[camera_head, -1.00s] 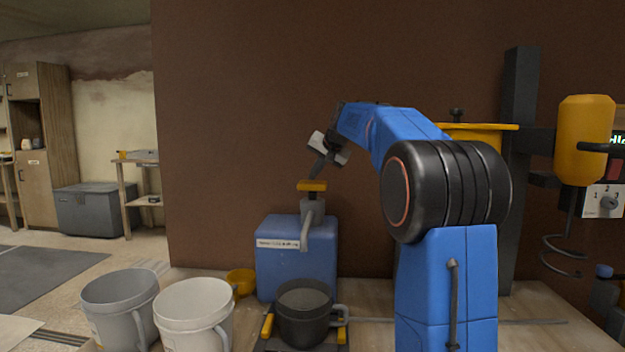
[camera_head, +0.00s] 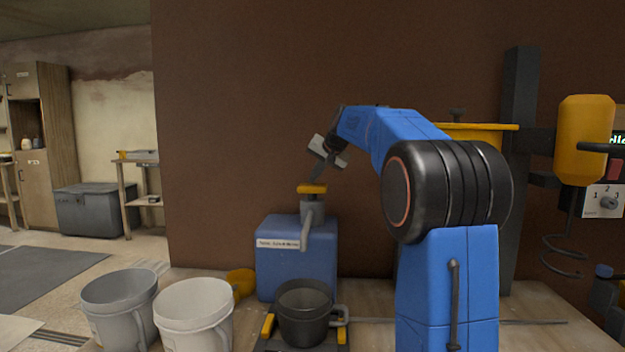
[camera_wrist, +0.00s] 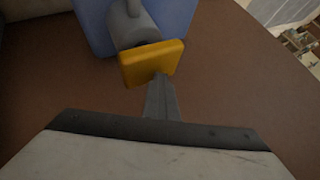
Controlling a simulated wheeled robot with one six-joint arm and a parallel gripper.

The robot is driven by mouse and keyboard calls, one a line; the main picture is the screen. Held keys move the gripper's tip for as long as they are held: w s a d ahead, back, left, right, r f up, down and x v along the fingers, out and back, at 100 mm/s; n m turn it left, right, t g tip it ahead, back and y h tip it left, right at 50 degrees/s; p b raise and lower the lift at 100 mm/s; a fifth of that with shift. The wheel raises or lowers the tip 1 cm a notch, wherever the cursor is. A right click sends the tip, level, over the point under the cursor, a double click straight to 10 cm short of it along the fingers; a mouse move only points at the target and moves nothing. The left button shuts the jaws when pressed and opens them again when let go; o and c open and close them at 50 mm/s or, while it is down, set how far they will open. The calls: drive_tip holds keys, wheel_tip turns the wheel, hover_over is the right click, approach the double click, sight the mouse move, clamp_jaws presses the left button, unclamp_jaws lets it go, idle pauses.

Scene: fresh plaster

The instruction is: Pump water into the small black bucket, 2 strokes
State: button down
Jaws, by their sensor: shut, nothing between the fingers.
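The small black bucket (camera_head: 303,326) stands upright on a dark base with yellow side pieces, below the pump's grey spout (camera_head: 306,235). Its inside is dark, and I cannot tell whether it holds water. The pump has a yellow press head (camera_head: 312,188) on a grey neck, on top of a blue tank (camera_head: 277,262). My gripper (camera_head: 315,179) is shut and empty, pointing down at the head. In the wrist view, the shut fingertips (camera_wrist: 160,80) meet the yellow head (camera_wrist: 152,62) and appear to touch it.
A grey bucket (camera_head: 118,300) and a white bucket (camera_head: 190,312) stand left of the black one. A small yellow cup (camera_head: 241,282) is beside the tank. A yellow-bodied mixer (camera_head: 584,140) on a dark post stands right. A brown wall (camera_head: 250,110) rises behind.

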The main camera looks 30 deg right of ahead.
sight(314, 185)
drive_tip(key=shift+f, duration=0.95)
idle(0.9)
idle(0.3)
drive_tip(key=shift+r, duration=2.8)
wheel_tip(314, 185, up, 5)
